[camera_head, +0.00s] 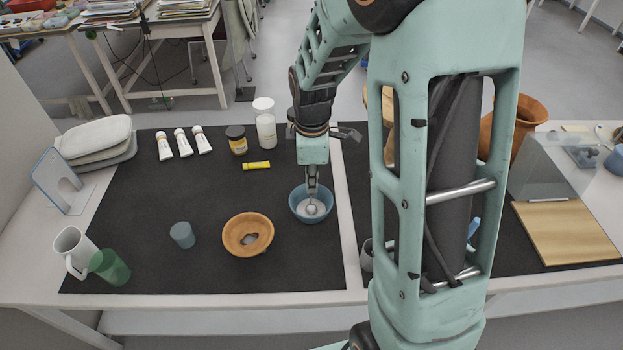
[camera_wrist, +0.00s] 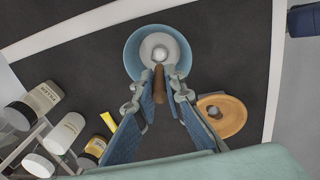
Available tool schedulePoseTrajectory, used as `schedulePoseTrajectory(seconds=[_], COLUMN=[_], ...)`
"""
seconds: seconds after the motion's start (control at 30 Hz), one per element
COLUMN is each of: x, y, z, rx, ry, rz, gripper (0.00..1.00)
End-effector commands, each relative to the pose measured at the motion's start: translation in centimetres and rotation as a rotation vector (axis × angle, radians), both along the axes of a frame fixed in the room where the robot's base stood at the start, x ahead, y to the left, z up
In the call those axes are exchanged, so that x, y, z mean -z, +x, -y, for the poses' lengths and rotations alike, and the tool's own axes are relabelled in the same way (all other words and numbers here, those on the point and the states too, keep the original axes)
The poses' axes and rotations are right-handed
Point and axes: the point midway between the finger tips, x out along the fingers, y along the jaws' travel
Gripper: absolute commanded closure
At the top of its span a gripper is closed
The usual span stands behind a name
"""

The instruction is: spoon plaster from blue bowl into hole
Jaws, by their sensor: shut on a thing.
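The blue bowl (camera_head: 299,207) stands on the dark mat with white plaster in it. My gripper (camera_head: 312,185) is above the bowl, pointing down. In the wrist view my gripper (camera_wrist: 163,86) is shut on the brown handle of a spoon (camera_wrist: 158,82). The spoon's round metal head (camera_head: 312,208) is inside the blue bowl (camera_wrist: 135,50), at the plaster (camera_wrist: 150,42); how deep it sits I cannot tell. The orange pottery dish (camera_head: 262,223) with a dark hole (camera_head: 249,240) in its middle lies left of the bowl. It also shows in the wrist view (camera_wrist: 232,128).
A blue-grey cup (camera_head: 182,235), a green beaker (camera_head: 110,267) and a white jug (camera_head: 72,250) stand at the left. A dark jar (camera_head: 237,140), a white bottle (camera_head: 265,127) and a yellow tube (camera_head: 256,166) are behind. The mat between bowl and dish is clear.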

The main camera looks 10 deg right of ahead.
Motion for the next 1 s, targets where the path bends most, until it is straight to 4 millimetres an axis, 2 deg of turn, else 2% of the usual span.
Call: schedulePoseTrajectory(seconds=[0.47,1.0], x=[-0.1,-4.2], y=[0.0,-0.4], z=[0.0,-0.1], rx=[0.000,0.001], ry=[0.000,0.000], rz=[0.000,0.001], gripper=[1.00,1.00])
